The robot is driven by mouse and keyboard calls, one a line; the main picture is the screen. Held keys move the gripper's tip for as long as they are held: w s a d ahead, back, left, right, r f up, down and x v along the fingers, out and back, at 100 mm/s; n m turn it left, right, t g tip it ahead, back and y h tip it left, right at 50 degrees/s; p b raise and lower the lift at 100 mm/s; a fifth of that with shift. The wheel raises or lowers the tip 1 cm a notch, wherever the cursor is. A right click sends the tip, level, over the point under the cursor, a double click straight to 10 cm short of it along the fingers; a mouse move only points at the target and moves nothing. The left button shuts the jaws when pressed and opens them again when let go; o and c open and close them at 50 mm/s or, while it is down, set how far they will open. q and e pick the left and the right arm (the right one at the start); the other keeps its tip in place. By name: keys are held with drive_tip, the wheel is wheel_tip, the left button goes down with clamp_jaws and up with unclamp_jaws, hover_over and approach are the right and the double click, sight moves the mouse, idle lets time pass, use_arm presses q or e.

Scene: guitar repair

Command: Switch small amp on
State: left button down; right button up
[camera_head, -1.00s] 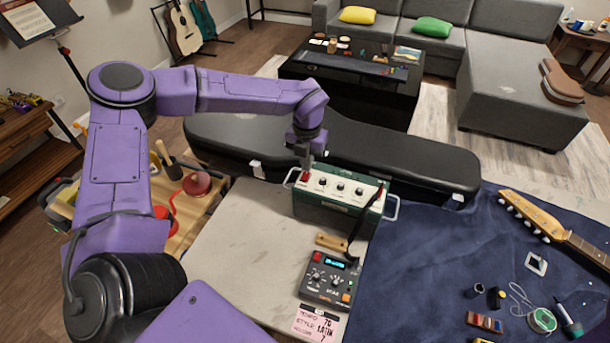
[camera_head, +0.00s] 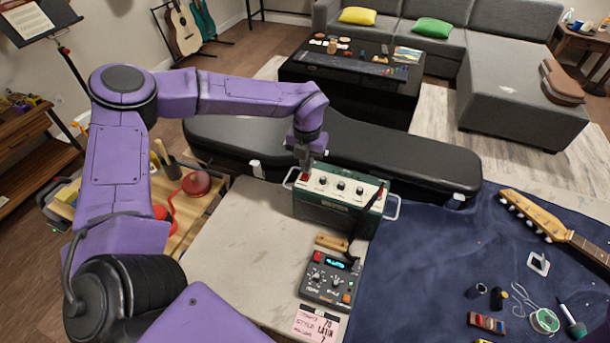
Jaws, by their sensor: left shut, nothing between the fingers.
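The small amp (camera_head: 335,210) is a green box with a pale top panel, several dark knobs and a handle at each end. It stands upright on the worktop in the camera_head view. My right gripper is not in view.
A dark pedal-like box (camera_head: 330,280) with a lit display stands in front of the amp. A dark strap crosses the amp's right end. A black guitar case (camera_head: 400,157) lies behind. A blue cloth (camera_head: 420,270) with small tools and a guitar neck (camera_head: 560,235) covers the right side.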

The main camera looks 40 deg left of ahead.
use_arm(q)
drive_tip(key=shift+f+b, duration=0.3)
drive_tip(key=shift+f, duration=0.15)
drive_tip(key=shift+s+r, duration=0.1)
wheel_tip(320, 180, up, 7)
drive_tip(key=p, duration=0.6)
idle(0.4)
